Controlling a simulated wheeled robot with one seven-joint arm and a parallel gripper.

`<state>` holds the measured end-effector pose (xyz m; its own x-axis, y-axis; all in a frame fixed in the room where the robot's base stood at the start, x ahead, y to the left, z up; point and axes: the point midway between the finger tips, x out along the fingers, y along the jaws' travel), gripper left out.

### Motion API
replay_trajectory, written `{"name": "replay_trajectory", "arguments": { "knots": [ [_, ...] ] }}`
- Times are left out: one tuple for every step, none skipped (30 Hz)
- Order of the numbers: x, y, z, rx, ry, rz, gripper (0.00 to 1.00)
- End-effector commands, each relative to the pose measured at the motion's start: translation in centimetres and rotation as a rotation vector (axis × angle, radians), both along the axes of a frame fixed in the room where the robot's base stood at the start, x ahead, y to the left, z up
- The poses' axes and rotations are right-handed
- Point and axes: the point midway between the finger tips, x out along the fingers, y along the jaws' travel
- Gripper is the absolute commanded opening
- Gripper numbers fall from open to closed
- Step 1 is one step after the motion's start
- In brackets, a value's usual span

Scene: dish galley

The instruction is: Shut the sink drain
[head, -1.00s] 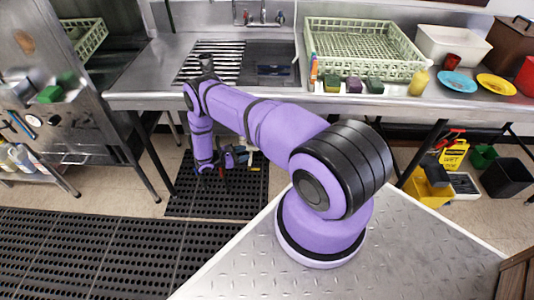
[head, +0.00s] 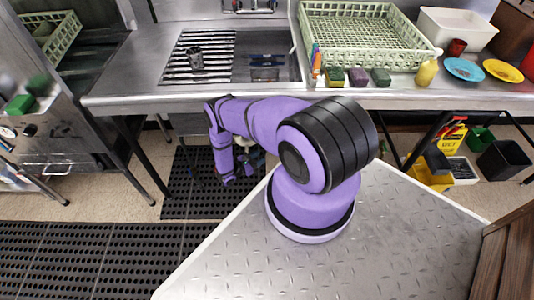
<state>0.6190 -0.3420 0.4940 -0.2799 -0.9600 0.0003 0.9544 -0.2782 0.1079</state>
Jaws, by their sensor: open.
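A dark cup-like thing (head: 195,58) stands on the bars. I cannot make out a drain or its control. My purple arm reaches forward and bends down in front of the counter. My gripper (head: 246,166) is low, below the counter's front edge and in front of the space under the sink. It is open, small and dark in the view, and I see nothing held in it.
A counter leg (head: 146,160) stands left of my arm. A yellow bucket (head: 428,172) is on the floor at right. Black mats (head: 90,255) cover the floor at left.

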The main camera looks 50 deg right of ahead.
Motion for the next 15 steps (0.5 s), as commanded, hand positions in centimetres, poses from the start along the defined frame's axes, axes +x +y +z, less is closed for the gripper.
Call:
{"name": "replay_trajectory", "arguments": {
  "knots": [
    [-0.3,-0.9,0.0,0.001,0.000,-0.005,0.41],
    [-0.5,-1.4,0.0,0.000,0.000,-0.004,0.41],
    [-0.6,-2.0,0.0,0.001,0.000,-0.005,0.41],
    [-0.8,-2.4,0.0,0.000,0.000,-0.004,0.41],
    [-0.9,-2.8,0.0,0.000,0.000,-0.004,0.41],
    [-1.0,-3.3,0.0,0.000,0.000,-0.004,0.41],
    [-1.1,-3.6,0.0,0.000,0.000,-0.003,0.41],
    [-1.1,-3.9,0.0,0.000,0.000,-0.003,0.41],
    [-1.2,-4.2,0.0,0.000,0.000,-0.003,0.41],
    [-1.3,-4.4,0.0,0.000,0.000,-0.003,0.41],
    [-1.3,-4.5,0.0,0.000,0.000,-0.002,0.41],
    [-1.4,-4.7,0.0,0.000,0.000,-0.001,0.41],
    [-1.4,-4.8,0.0,0.000,0.000,-0.001,0.41],
    [-1.4,-4.9,0.0,0.000,0.000,-0.001,0.41],
    [-1.5,-5.0,0.0,0.000,0.000,0.000,0.41]
  ]
}}
